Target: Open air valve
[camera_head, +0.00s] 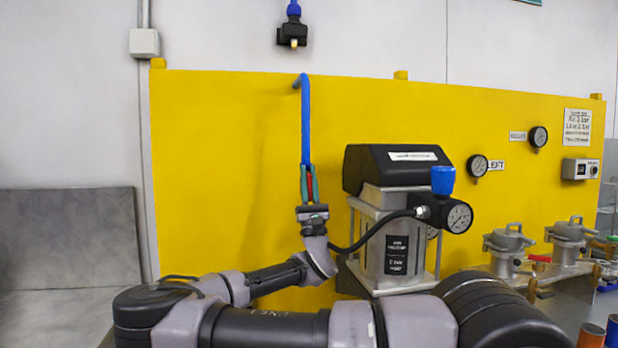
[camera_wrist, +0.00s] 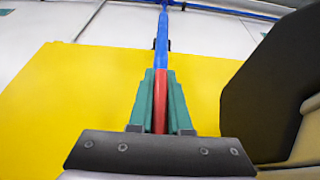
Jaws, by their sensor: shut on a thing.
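My gripper (camera_head: 308,168) has green fingers and points upward in front of the yellow panel, left of the grey pump unit. In the wrist view, my gripper (camera_wrist: 161,76) is shut on a narrow red piece (camera_wrist: 160,105) that lies between its fingers. The red piece (camera_head: 309,188) also shows between the fingers in the head view. A blue hose (camera_head: 306,120) runs up from the fingertips to the panel's top edge, and the blue hose (camera_wrist: 162,38) lines up with the red piece. I cannot tell whether the red piece is the air valve's handle; the fingers hide its sides.
The pump unit (camera_head: 397,225) with a black top, blue knob (camera_head: 443,180) and gauge (camera_head: 457,217) stands close right of my gripper. A black hose (camera_head: 372,230) curves between them. A black fitting (camera_head: 292,35) hangs above. The yellow panel (camera_head: 220,150) is bare on the left.

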